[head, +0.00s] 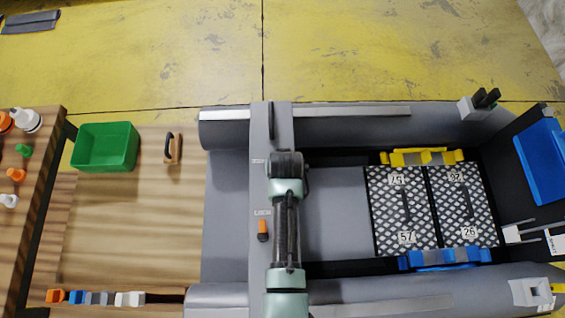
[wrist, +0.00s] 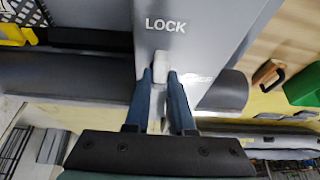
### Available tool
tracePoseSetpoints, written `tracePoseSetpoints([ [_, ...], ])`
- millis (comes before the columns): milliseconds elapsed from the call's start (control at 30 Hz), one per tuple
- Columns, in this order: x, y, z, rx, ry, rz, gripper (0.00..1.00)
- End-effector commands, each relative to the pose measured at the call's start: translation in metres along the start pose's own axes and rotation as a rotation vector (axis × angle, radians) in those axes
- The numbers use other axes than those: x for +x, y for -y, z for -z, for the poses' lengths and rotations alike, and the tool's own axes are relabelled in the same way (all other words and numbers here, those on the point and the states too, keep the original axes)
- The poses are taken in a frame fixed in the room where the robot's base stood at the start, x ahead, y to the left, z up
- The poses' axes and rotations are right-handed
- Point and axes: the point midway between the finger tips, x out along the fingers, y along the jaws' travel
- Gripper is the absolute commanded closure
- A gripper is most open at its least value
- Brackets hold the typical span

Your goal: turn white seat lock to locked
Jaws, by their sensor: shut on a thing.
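The white seat lock (wrist: 158,68) is a small white lever on the grey seat (wrist: 190,30), just below the printed word LOCK in the wrist view. My gripper (wrist: 159,77) is shut on it, with one blue finger on each side. The lever lies roughly along the seat's length, its rounded end toward the lettering. Its lower part runs down between my fingers and is partly hidden. In the head view my arm crosses over the grey seat (head: 257,185), and I cannot make out the white lock there.
An orange lock (head: 263,229) sits under another LOCK label at the seat's near end. Patterned panels (head: 403,231) lie to the right, between yellow (head: 421,157) and blue (head: 446,258) holders. A green bin (head: 105,146) and a handled block (head: 173,149) stand on wood at left.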

Motion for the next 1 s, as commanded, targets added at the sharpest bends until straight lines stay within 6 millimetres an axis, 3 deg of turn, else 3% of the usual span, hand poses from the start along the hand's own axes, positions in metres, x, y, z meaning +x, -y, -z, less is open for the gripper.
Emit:
tracePoseSetpoints([
  [267, 0.000, 0.000, 0.001, -0.004, -0.002, 0.000, 1.00],
  [300, 0.000, 0.000, 0.001, -0.004, -0.002, 0.000, 0.76],
  [467, 0.000, 0.000, 0.001, -0.003, -0.001, 0.000, 0.47],
  [800, -0.002, 0.000, 0.000, -0.002, -0.001, 0.000, 0.47],
  [1000, -0.019, 0.000, 0.000, -0.002, -0.002, 0.000, 0.47],
])
